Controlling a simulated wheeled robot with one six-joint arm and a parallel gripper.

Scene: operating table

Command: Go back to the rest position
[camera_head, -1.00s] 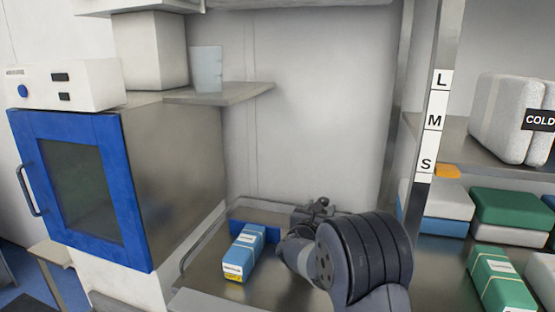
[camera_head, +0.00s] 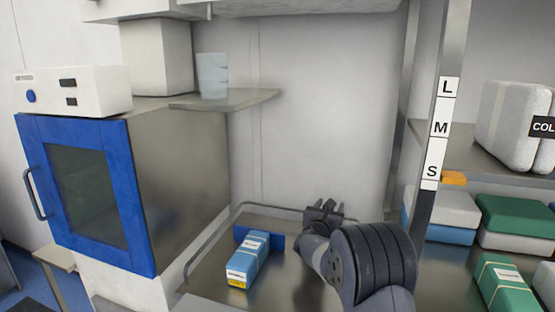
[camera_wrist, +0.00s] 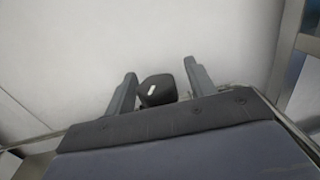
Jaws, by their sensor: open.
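My gripper (camera_head: 323,208) is above the right part of the metal tray table in the head view, just right of a blue box. In the wrist view its two fingers (camera_wrist: 158,85) stand apart with nothing between them, facing the pale wall; a dark rounded part shows behind the gap. The blue box (camera_head: 249,258), with a white label and a yellow end, lies on the tray table (camera_head: 215,275) against a dark blue block (camera_head: 272,241). The gripper is apart from the box.
A blue-framed cabinet (camera_head: 88,190) stands at left. A shelf (camera_head: 225,100) holds a translucent cup (camera_head: 212,75). At right a rack post (camera_head: 436,140) marked L, M, S stands beside shelves with green packs (camera_head: 515,215) and a white cold box (camera_head: 505,120).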

